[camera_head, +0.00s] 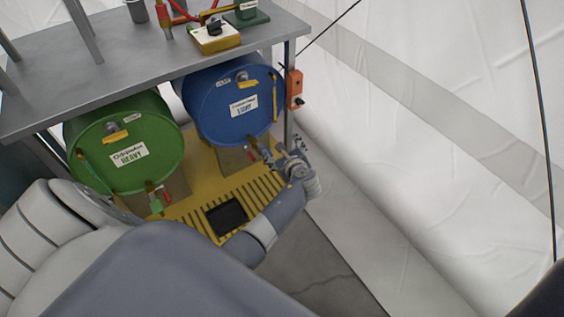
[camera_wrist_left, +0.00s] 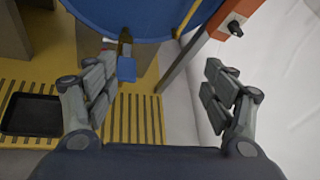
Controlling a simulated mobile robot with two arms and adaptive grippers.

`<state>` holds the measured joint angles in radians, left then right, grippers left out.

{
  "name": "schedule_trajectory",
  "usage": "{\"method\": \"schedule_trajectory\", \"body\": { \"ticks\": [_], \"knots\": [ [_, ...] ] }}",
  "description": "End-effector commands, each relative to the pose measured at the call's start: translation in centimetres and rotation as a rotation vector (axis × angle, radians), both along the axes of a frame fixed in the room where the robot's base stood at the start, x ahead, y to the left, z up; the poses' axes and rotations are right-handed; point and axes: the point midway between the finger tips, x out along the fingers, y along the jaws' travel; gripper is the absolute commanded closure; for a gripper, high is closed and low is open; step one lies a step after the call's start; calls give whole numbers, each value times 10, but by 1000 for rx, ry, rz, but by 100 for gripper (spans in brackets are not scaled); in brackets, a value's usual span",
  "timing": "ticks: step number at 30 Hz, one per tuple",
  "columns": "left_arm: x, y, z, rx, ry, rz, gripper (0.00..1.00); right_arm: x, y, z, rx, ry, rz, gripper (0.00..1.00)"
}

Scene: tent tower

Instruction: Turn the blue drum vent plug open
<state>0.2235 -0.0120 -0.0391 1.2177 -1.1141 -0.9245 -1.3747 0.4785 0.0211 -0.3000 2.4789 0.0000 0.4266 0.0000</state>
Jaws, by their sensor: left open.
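The blue drum (camera_head: 215,100) lies on its side under the grey shelf, its round end facing me with a white label. Its vent plug seems to be the small grey fitting (camera_head: 242,76) near the top of that end, above a yellow tag. My left gripper (camera_head: 278,152) is below and right of the drum face, apart from the plug. In the left wrist view the gripper (camera_wrist_left: 158,85) is open and empty, with the drum's lower rim (camera_wrist_left: 140,20) ahead. A blue-handled tap (camera_wrist_left: 126,66) hangs near its left finger. The plug is outside the wrist view. My right gripper is not in view.
A green drum (camera_head: 125,150) with a HEAVY label lies to the left. A yellow slatted tray (camera_head: 190,210) is below. An orange box with a black knob (camera_head: 294,88) is on the shelf post, right of the blue drum. White tent wall stands at right.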

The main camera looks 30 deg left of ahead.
Motion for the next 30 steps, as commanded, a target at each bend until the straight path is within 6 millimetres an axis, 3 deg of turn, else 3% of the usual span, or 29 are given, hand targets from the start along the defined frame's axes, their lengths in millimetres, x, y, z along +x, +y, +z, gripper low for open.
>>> {"method": "schedule_trajectory", "body": {
  "ticks": [1, 6, 15, 30],
  "knots": [
    [-6, -3, -3, -33, 4, -1, 23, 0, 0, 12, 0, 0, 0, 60],
    [-24, -17, -29, -158, -1, 9, 23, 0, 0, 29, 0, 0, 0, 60],
    [-51, -33, -61, -316, -8, 43, 23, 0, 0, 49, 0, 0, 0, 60],
    [-58, -37, -69, -353, -9, 54, 23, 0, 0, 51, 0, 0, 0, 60]
  ]
}}
